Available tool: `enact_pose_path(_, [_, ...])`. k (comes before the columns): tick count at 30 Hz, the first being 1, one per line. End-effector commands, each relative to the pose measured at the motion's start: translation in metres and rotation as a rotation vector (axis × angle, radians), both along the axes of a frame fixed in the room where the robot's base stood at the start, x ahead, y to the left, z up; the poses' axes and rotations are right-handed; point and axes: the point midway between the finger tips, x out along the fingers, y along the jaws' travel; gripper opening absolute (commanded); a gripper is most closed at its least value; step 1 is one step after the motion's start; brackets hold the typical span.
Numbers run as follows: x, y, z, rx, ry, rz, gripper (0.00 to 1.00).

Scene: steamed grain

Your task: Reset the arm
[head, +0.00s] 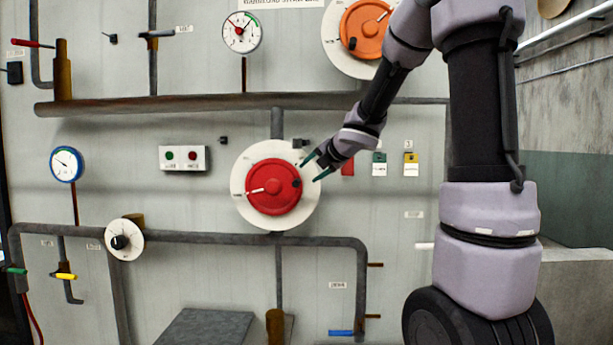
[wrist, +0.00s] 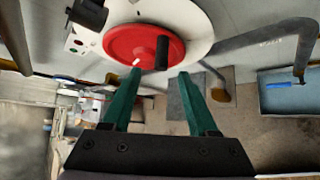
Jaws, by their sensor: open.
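My gripper (head: 317,167) is at the right edge of the red dial (head: 270,202) in the head view, its two green fingers spread apart. In the wrist view the open fingers of my gripper (wrist: 155,98) point toward the red dial (wrist: 128,42), with nothing between them. The dial's black knob (wrist: 162,52) lies just beyond the fingers, and I cannot tell whether anything touches it. The dial sits on a round white plate (head: 242,212). My arm reaches down from the upper right, bent at the elbow.
An orange dial (head: 372,38) is above, partly behind my arm. Pipes (head: 200,103) cross the wall above and below the red dial. A button box (head: 184,158), gauges (head: 66,164) and coloured tags (head: 379,165) are on the wall. A grey block (head: 205,328) stands below.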

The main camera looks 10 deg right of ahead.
Motion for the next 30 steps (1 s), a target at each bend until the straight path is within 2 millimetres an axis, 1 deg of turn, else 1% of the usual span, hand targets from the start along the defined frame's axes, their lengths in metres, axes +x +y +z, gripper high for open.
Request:
enact_pose_path(11, [-0.003, -0.002, 0.003, 0.014, 0.001, -0.018, 0.59])
enact_pose_path(14, [-0.011, -0.014, 0.017, 0.105, 0.007, -0.134, 0.59])
enact_pose_path(16, [-0.025, -0.031, 0.032, 0.245, 0.022, -0.298, 0.59])
enact_pose_path(17, [-0.034, -0.04, 0.039, 0.326, 0.031, -0.386, 0.59])
enact_pose_path(19, [-0.064, -0.062, 0.05, 0.556, 0.065, -0.616, 0.59])
enact_pose_path(20, [-0.08, -0.07, 0.052, 0.665, 0.085, -0.718, 0.59])
enact_pose_path(21, [-0.103, -0.078, 0.052, 0.816, 0.118, -0.851, 0.59])
enact_pose_path(23, [-0.139, -0.083, 0.046, 1.043, 0.182, -1.041, 0.59])
enact_pose_path(24, [-0.164, -0.083, 0.04, 1.192, 0.231, -1.16, 0.59])
enact_pose_path(26, [-0.199, -0.076, 0.029, 1.4, 0.317, -1.324, 0.59])
enact_pose_path(27, [-0.221, -0.068, 0.022, 1.523, 0.38, -1.421, 0.59])
enact_pose_path(30, [-0.267, -0.043, 0.008, 1.769, 0.538, -1.618, 0.59])
